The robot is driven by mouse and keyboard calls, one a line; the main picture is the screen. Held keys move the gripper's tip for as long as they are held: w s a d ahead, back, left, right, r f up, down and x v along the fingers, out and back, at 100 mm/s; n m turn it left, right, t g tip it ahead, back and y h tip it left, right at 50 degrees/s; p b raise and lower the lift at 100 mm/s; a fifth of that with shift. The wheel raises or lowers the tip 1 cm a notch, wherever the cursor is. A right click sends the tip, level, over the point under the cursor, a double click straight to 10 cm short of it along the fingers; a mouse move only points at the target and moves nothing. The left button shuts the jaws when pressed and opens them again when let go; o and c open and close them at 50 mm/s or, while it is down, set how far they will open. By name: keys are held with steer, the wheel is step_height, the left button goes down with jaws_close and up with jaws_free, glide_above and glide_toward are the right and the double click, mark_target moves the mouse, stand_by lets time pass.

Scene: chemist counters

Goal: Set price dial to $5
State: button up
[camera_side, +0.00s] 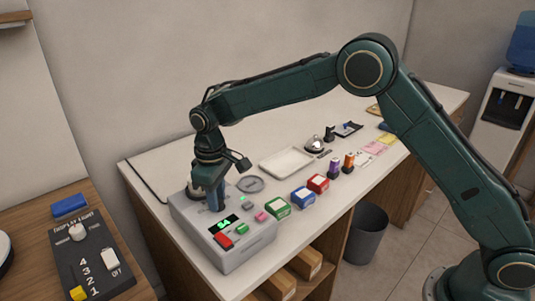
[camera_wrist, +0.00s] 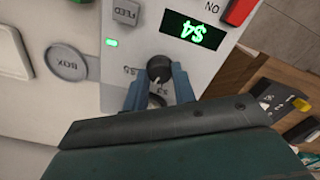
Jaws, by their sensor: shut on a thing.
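The price dial (camera_wrist: 159,68) is a small dark knob on the light grey machine (camera_side: 252,243), seen in the wrist view with small, hard-to-read markings around it. My gripper (camera_wrist: 158,82) is shut on the dial, with one blue-grey finger on each side. The green display (camera_wrist: 194,30) beside it reads $4, upside down in the wrist view. In the side view, my gripper (camera_side: 213,204) reaches down onto the machine's top behind the display (camera_side: 224,223) and hides the dial.
Green (camera_side: 277,207), blue (camera_side: 304,196) and red (camera_side: 318,183) boxes stand right of the machine. A display-light panel (camera_side: 90,255) is on the left desk.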

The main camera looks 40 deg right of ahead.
steer(key=m, duration=0.5)
steer(key=shift+m, duration=0.4)
steer(key=m, duration=0.4)
steer(key=shift+m, duration=0.4)
steer(key=o, duration=1)
steer(key=shift+r, duration=0.1)
step_height(320, 180, up, 14)
steer(key=shift+f, duration=0.15)
